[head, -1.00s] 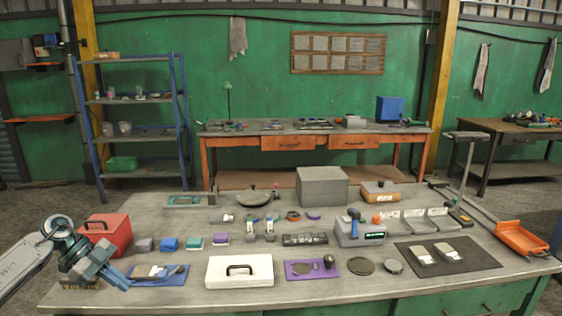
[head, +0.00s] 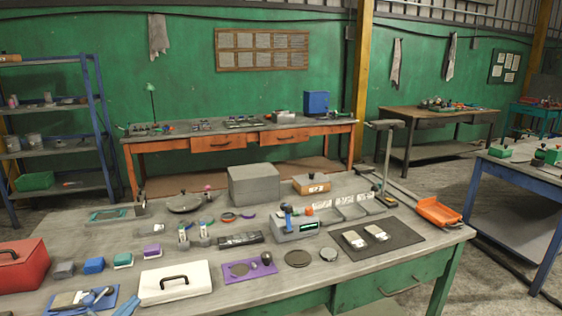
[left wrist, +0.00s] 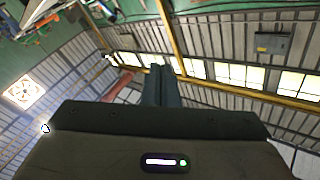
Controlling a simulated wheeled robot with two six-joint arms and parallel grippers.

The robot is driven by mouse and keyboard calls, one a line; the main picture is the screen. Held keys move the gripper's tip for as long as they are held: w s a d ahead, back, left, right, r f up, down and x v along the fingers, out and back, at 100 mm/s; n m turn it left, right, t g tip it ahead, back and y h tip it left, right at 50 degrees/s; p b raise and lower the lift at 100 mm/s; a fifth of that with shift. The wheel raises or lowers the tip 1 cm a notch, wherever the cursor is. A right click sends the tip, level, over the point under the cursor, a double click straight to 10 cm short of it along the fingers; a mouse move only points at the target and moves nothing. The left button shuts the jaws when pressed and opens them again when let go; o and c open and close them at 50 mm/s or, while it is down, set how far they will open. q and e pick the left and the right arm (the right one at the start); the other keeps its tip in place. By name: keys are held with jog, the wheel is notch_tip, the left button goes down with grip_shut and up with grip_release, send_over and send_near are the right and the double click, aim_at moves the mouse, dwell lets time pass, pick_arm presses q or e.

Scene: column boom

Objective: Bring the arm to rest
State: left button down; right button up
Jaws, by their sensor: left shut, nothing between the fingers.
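My left gripper shows in the left wrist view (left wrist: 161,86) with its two dark fingers side by side, shut and empty. Behind them are the wall, windows and yellow beams, with no object at the fingertips. In the head view only a small blue-grey tip of the left gripper (head: 127,306) shows at the bottom edge, near the front left of the workbench (head: 330,272). The rest of that arm is out of the picture. My right gripper is not in view.
Near that tip are a blue tray (head: 62,311), a white case (head: 195,286) and a red box (head: 20,270). A purple mat (head: 235,277) and dark mat (head: 402,240) lie farther right. Another blue-framed table (head: 528,185) stands at the right.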

pick_arm(q)
jog(key=s+d+f+n+g+y, duration=0.1)
jog(key=s+f+n+g+y, duration=0.5)
jog(key=s+f+n+y, duration=0.4)
jog(key=s+d+f+m+g+h, duration=0.1)
jog(key=s+d+f+g, duration=0.3)
jog(key=s, duration=0.6)
jog(key=s+d+f+m+g+h, duration=0.15)
jog(key=s+d+g, duration=0.35)
jog(key=s, duration=0.5)
notch_tip(320, 180, down, 30)
jog(key=a+f+g, duration=0.1)
jog(key=a, duration=0.2)
jog(key=s+a+f+n+g, duration=0.1)
jog(key=s+f, duration=1.6)
jog(key=f, duration=0.2)
jog(key=shift+s, duration=0.35)
